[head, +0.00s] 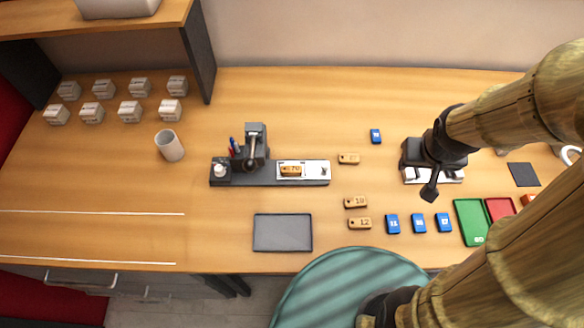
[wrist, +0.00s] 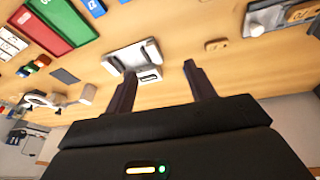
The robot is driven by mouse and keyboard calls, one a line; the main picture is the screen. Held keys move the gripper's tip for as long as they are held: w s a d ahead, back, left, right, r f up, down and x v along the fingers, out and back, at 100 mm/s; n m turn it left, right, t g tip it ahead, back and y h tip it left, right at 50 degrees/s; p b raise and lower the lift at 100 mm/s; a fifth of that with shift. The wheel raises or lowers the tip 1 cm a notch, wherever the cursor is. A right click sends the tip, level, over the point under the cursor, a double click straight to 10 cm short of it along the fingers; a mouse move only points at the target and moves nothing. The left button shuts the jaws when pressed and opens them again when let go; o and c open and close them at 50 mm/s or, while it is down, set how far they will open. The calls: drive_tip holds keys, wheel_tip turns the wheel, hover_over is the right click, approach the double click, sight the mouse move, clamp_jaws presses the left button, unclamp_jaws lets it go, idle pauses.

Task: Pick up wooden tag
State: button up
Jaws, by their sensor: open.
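Wooden tags lie on the table in the head view. A tag with no readable mark (head: 348,158) lies right of the marking machine (head: 253,150), and tags marked 10 (head: 356,202) and 12 (head: 360,223) lie nearer the front. Another tag (head: 291,170) rests on the machine's pale plate. My gripper (head: 430,183) is open, above the table and right of these tags. In the wrist view its spread fingers (wrist: 158,76) have nothing between them.
A small grey-white device (head: 412,178) stands partly hidden under my gripper. Blue tags (head: 392,224) lie front right, beside green (head: 470,222) and red (head: 499,209) trays. An empty grey tray (head: 283,232) lies at the front. A cup (head: 169,145) and several white boxes stand left.

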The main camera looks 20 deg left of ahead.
drive_tip(key=w+a+r+n+t+y+p, duration=0.25)
drive_tip(key=w+a+n+y+p, duration=0.2)
drive_tip(key=w+a+n, duration=0.6)
drive_tip(key=s+a+f+n+g+y+p, duration=0.2)
drive_tip(key=s+a+n+g+p, duration=0.2)
drive_tip(key=s+a+n+g, duration=0.3)
drive_tip(key=shift+s+a+f+n+g, duration=0.15)
drive_tip(key=shift+a+f+n+g, duration=0.3)
drive_tip(key=shift+a+n, duration=0.65)
approach(291, 171)
drive_tip(key=x, duration=0.3)
drive_tip(key=shift+f+b, duration=0.1)
drive_tip(key=shift+b, duration=0.25)
